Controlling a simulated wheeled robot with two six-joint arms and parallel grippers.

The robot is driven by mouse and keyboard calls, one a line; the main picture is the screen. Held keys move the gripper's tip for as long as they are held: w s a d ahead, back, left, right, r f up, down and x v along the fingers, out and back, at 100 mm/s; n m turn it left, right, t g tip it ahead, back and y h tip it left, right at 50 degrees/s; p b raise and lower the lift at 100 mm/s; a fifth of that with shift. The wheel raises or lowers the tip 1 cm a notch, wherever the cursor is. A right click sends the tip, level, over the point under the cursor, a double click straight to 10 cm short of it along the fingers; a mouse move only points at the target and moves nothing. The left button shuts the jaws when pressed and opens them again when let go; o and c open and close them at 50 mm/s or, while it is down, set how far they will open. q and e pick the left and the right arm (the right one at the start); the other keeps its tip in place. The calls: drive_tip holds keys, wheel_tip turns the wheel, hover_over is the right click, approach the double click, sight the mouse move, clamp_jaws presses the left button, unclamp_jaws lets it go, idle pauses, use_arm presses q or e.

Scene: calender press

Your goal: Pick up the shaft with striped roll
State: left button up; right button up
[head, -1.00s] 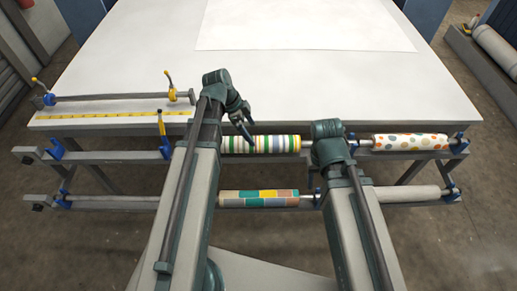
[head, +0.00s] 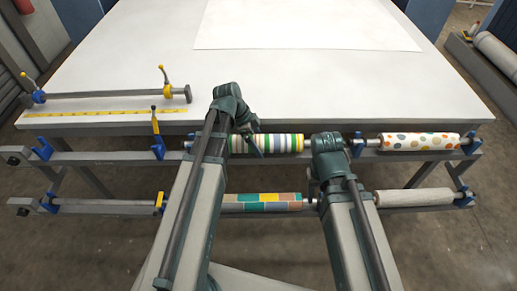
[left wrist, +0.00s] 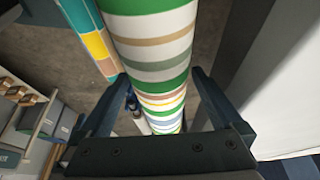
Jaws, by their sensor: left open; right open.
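The striped roll (head: 280,143), with green, white, yellow and blue-grey bands, lies on the upper rack bar along the table's front edge. My left gripper (head: 254,146) is at its left part in the head view, partly hidden by my own arm. In the left wrist view the striped roll (left wrist: 150,45) runs lengthwise between the two spread fingers of my left gripper (left wrist: 158,80). The gripper is open, with a gap visible at the right finger. My right arm covers the area right of the striped roll, and its gripper fingers are hidden.
A dotted roll (head: 420,141) lies right on the upper rack. A patchwork roll (head: 262,202) and a pale roll (head: 415,197) lie on the lower rack. A bar with yellow-handled clamps (head: 105,94) and a yellow ruler (head: 105,115) lie on the white table (head: 300,75).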

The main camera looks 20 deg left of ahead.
use_arm(q)
drive_tip(key=shift+d+f, duration=0.1)
drive_tip(key=shift+f, duration=0.1)
clamp_jaws()
idle(0.4)
